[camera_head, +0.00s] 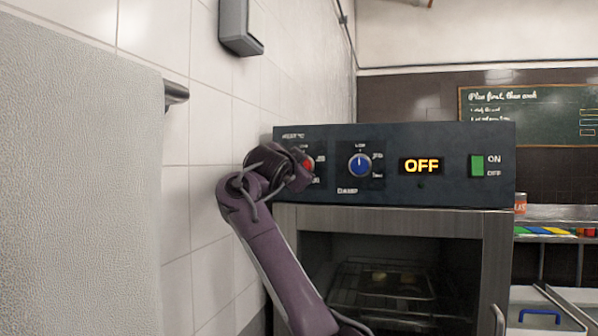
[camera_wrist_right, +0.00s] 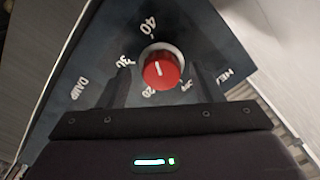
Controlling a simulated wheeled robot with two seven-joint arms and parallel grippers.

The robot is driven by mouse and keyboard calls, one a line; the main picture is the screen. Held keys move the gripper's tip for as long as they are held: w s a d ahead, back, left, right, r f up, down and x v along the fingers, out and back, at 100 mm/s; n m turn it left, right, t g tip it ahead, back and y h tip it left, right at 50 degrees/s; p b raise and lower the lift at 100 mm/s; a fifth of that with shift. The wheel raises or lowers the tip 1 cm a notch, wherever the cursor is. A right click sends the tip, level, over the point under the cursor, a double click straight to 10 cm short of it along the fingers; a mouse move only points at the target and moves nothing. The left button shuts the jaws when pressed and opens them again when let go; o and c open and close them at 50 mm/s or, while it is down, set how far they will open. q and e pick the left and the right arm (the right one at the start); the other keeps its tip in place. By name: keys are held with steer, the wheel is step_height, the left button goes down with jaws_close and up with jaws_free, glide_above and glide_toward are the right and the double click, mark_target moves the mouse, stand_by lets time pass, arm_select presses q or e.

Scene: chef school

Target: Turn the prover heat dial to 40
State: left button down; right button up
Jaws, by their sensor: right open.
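The red heat dial (camera_head: 308,166) is at the left end of the prover's dark control panel (camera_head: 440,189), largely hidden by my right gripper (camera_head: 300,168). In the right wrist view the red dial (camera_wrist_right: 161,71) sits between the two dark fingers of the open right gripper (camera_wrist_right: 161,76). I cannot tell whether they touch it. Its short white mark runs nearly up and down in that picture. The printed 40 (camera_wrist_right: 149,27) is above and slightly left of the dial, with 30 at its left and 20 below. My left gripper is not in view.
A blue damp dial (camera_head: 360,165), a lit OFF display (camera_head: 421,166) and a green switch (camera_head: 477,166) sit to the right on the panel. The tiled wall (camera_head: 190,215) is close to the left of my arm. A glass-fronted oven chamber with racks (camera_head: 385,285) is below.

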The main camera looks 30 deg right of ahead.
steer(key=b+v, duration=0.2)
steer(key=v, duration=0.4)
steer(key=shift+s+a, duration=0.15)
steer(key=shift+a, duration=0.1)
steer(key=shift+f, duration=0.1)
